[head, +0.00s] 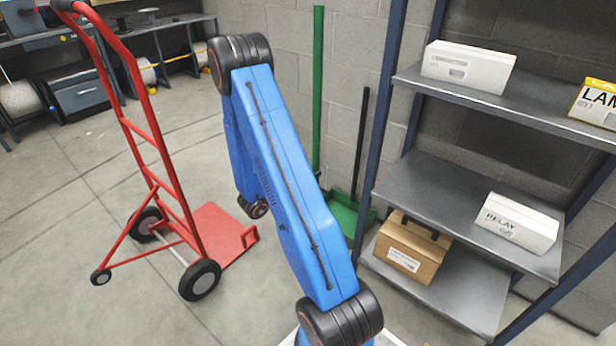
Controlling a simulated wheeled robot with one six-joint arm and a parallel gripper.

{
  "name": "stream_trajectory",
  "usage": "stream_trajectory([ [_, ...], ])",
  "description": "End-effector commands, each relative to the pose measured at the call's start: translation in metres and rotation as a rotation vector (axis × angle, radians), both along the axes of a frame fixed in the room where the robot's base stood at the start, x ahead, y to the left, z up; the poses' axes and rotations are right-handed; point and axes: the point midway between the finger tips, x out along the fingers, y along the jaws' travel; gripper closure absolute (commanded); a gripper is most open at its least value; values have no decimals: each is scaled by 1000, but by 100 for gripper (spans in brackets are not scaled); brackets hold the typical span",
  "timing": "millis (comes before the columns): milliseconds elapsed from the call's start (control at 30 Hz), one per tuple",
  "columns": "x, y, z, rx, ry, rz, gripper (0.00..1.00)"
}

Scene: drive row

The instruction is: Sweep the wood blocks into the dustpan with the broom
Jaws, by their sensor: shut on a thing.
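A tall green pole (318,90), which looks like the broom's handle, stands upright in front of the block wall. Its lower end is hidden behind my blue arm. A green dustpan (344,212) with a long black upright handle (359,140) is on the floor beside the shelf, partly covered by my arm. My arm rises from the bottom of the view, bends at the top and comes down again on its far side. My gripper does not show, so I cannot see what it touches. No wood blocks are visible.
A red hand truck (160,190) stands at left on the concrete floor. A metal shelf (440,195) with a cardboard box (412,250) and white boxes is at right. A workbench (150,25) is at the back left. Floor at the lower left is clear.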

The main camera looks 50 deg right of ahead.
Motion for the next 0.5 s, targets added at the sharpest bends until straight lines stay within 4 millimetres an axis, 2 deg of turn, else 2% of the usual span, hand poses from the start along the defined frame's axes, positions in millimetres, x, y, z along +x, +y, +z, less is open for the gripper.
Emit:
stream_trajectory([
  [500,2,-29,1,-2,-1,-2,100],
])
